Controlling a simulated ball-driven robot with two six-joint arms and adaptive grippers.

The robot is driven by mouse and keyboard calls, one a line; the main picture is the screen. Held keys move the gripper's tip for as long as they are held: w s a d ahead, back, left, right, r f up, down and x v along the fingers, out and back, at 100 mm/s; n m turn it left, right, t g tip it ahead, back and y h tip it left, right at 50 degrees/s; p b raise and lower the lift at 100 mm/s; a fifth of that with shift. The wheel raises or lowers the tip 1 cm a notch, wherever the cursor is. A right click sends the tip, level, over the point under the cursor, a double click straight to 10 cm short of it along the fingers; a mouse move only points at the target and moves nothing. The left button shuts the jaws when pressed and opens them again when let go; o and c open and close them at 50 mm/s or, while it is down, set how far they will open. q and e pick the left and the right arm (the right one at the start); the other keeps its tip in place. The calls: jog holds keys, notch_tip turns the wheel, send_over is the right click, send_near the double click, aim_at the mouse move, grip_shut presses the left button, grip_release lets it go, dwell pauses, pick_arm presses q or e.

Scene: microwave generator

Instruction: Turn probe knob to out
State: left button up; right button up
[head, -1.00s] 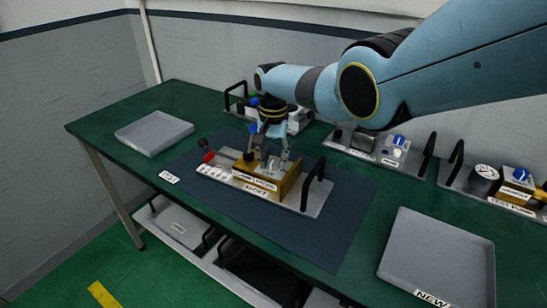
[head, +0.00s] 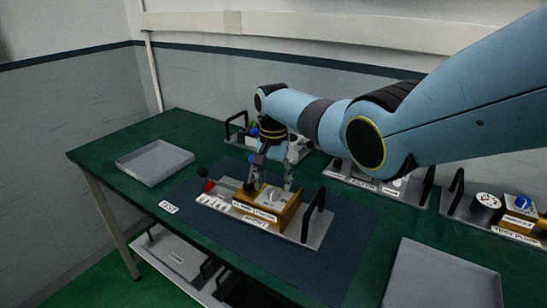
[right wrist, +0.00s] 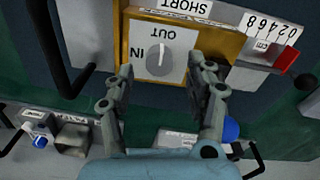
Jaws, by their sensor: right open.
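The probe knob is a round grey dial (right wrist: 160,58) on the gold-brown box of the board; it also shows in the head view (head: 271,195). Its pale mark runs in line with the word OUT, which is upside down above it in the right wrist view; IN is at its left. My right gripper (head: 269,184) is open above the box, apart from the knob. In the right wrist view its two fingers (right wrist: 162,88) stand on either side just below the knob, with nothing between them. My left gripper is not in view.
The board (head: 314,231) lies on a dark mat, with a black handle (head: 313,212) at its right and a red lever (head: 208,186) at its left. Grey trays (head: 155,162) (head: 440,275) stand left and front right. Other instruments (head: 497,212) line the back.

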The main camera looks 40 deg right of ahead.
aim_at(274, 191)
notch_tip(274, 191, up, 10)
jog(key=shift+f, duration=0.25)
dwell(0.5)
